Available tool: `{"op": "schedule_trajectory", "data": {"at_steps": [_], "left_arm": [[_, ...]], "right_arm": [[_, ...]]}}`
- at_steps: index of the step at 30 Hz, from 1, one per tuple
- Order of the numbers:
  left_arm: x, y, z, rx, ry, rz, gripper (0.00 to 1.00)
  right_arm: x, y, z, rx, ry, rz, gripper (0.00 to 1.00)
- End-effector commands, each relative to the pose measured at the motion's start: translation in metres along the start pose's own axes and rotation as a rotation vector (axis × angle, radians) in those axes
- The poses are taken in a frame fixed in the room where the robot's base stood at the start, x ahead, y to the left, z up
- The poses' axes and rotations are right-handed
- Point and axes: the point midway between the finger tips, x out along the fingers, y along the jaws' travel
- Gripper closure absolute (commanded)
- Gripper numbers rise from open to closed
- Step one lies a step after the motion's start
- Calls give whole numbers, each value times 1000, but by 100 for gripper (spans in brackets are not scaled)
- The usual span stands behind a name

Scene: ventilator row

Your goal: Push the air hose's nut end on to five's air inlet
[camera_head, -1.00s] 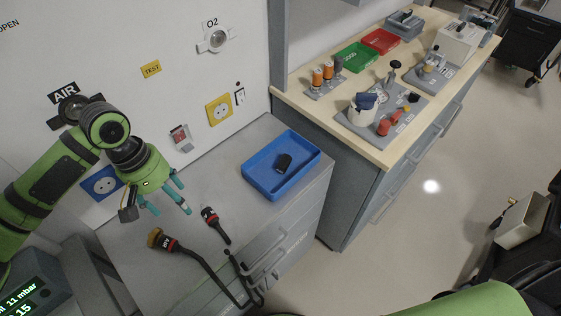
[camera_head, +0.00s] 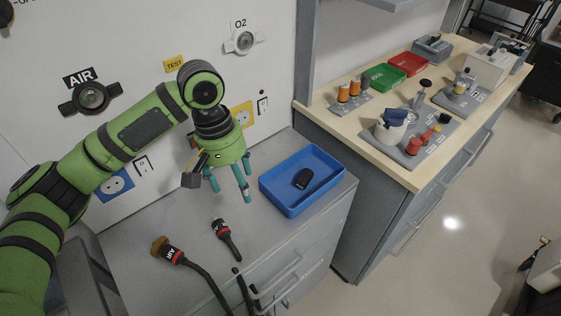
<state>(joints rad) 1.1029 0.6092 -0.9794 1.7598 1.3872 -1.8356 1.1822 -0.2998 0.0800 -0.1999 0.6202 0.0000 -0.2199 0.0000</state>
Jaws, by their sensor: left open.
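The air hose lies on the grey cabinet top with its brass nut end (camera_head: 160,245) at the left. Behind the nut are a black collar marked AIR with a red band (camera_head: 174,257) and a black hose (camera_head: 205,283) running off to the lower right. A second black end with a red band (camera_head: 226,239) lies to its right; whether both belong to one hose I cannot tell. My left gripper (camera_head: 231,187) is open and empty, pointing down above the cabinet top, behind these ends and left of the blue tray. Five's air inlet cannot be made out. My right gripper is not in view.
A blue tray (camera_head: 335,160) with a black item (camera_head: 303,179) stands at the cabinet's right. The wall has an AIR outlet (camera_head: 91,98), an O2 outlet (camera_head: 243,41) and sockets. A wooden bench (camera_head: 345,126) with parts, red and green trays stands further right.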

Motion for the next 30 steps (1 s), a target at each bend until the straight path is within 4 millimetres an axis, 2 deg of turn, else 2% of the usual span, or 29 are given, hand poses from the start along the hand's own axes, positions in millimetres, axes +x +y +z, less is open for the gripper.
{"op": "schedule_trajectory", "data": {"at_steps": [1,9,15,22,30], "left_arm": [[0,10,-6,-16,2,4,27],[4,55,-32,-116,16,13,27],[8,80,-42,-168,24,17,27],[6,90,-45,-192,28,18,27],[-14,93,-43,-192,27,19,27]], "right_arm": [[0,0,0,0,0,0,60],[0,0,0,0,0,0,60],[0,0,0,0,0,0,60],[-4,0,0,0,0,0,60],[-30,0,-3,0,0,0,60]]}}
